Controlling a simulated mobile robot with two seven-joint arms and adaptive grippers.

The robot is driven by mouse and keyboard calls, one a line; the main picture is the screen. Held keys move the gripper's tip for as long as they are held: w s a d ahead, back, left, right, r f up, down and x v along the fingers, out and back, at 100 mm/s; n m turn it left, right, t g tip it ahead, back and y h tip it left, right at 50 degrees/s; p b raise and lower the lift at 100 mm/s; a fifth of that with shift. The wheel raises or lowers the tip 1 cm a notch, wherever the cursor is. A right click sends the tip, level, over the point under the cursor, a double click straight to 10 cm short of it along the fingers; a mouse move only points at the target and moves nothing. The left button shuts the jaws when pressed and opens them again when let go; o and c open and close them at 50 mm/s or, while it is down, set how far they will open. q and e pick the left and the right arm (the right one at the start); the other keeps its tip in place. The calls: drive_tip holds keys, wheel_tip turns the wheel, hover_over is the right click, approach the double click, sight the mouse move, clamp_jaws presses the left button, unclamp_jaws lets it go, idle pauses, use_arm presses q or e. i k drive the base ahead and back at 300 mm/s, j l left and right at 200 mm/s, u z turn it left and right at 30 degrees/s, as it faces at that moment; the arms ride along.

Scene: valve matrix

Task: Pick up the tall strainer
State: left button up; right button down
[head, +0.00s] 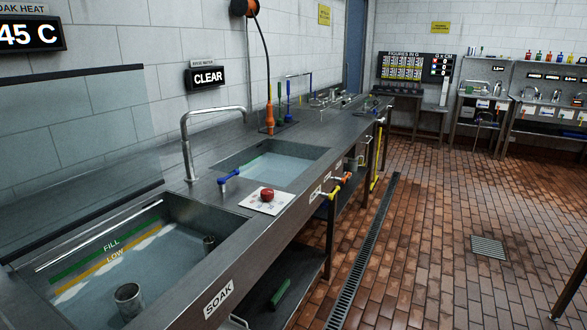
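Neither of my grippers is in view.
A clear screen (75,160) stands behind the soak sink. A tap (187,150) rises between it and a second water-filled sink (275,167). A red button (267,194) sits on the counter's front part. The tiled floor (430,250) to the right is mostly clear.

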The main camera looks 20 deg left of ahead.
sight(134, 310)
drive_tip(key=k, duration=0.4)
drive_tip(key=k+u, duration=0.1)
drive_tip(key=u, duration=0.55)
drive_tip(key=k+j+u, duration=0.1)
drive_tip(key=u, duration=0.25)
drive_tip(key=l+u, duration=0.55)
drive_tip(key=u, duration=0.2)
drive_tip(key=i+l+u, duration=0.2)
drive_tip(key=l, duration=0.25)
drive_tip(key=i+l+u, duration=0.15)
drive_tip(key=l, duration=0.3)
drive_tip(key=i+l+u, duration=0.2)
drive_tip(key=l, duration=0.25)
drive_tip(key=l+u, duration=0.2)
drive_tip(key=l, duration=0.25)
drive_tip(key=i+l+u, duration=0.25)
drive_tip(key=l, duration=0.1)
